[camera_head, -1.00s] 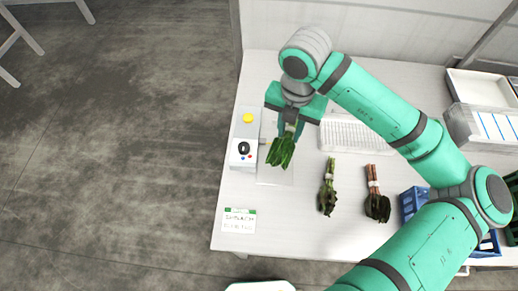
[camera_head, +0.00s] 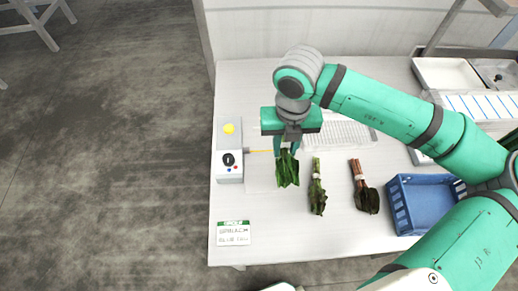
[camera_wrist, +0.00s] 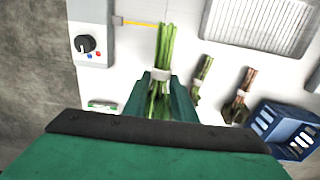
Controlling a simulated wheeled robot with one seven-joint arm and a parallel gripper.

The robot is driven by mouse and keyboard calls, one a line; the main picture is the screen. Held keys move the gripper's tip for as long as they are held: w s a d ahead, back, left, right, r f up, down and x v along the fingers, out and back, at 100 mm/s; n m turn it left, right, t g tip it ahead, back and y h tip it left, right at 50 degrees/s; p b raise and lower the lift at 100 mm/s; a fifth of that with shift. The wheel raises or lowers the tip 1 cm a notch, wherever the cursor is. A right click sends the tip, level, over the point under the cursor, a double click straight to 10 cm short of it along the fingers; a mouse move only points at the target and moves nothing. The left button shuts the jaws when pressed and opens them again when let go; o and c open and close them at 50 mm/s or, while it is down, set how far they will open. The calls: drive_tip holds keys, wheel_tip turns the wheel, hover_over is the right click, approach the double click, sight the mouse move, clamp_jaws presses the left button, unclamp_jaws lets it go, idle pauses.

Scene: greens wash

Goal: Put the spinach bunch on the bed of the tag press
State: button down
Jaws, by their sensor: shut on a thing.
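My gripper (camera_head: 288,143) is shut on the stems of a dark green leafy bunch (camera_head: 288,170), which I take to be the spinach. Its leaves point toward the front of the table. In the wrist view the stems (camera_wrist: 165,45) stand between the fingers (camera_wrist: 163,95), with a pale band around them. The tag press (camera_head: 230,165), a grey-white box with a yellow button and black dial, stands left of the bunch, clear of it. It also shows in the wrist view (camera_wrist: 93,30). The pale bed is hard to make out against the table; the bunch's height above it cannot be told.
A green banded bunch (camera_head: 317,192) and a red-stemmed bunch (camera_head: 363,190) lie to the right. Beyond them is a blue crate (camera_head: 427,207). A white slotted tray (camera_head: 345,133) lies behind, and a card (camera_head: 233,234) lies at the front left. A thin orange bar (camera_head: 261,151) extends from the press.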

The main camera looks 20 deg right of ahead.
hover_over(264, 154)
drive_tip(key=f, duration=0.6)
drive_tip(key=shift+s+a+f, duration=0.1)
drive_tip(key=shift+s+f, duration=0.1)
drive_tip(key=shift+w+f, duration=0.1)
drive_tip(key=shift+f, duration=0.1)
drive_tip(key=f, duration=0.3)
drive_tip(key=shift+d, duration=0.25)
drive_tip(key=shift+w+a+f, duration=0.1)
drive_tip(key=shift+a+f, duration=0.1)
drive_tip(key=shift+f, duration=0.1)
drive_tip(key=shift+f, duration=0.1)
drive_tip(key=c, duration=1.5)
unclamp_jaws()
drive_tip(key=shift+o, duration=0.2)
drive_tip(key=shift+w+a, duration=0.1)
drive_tip(key=shift+w, duration=0.1)
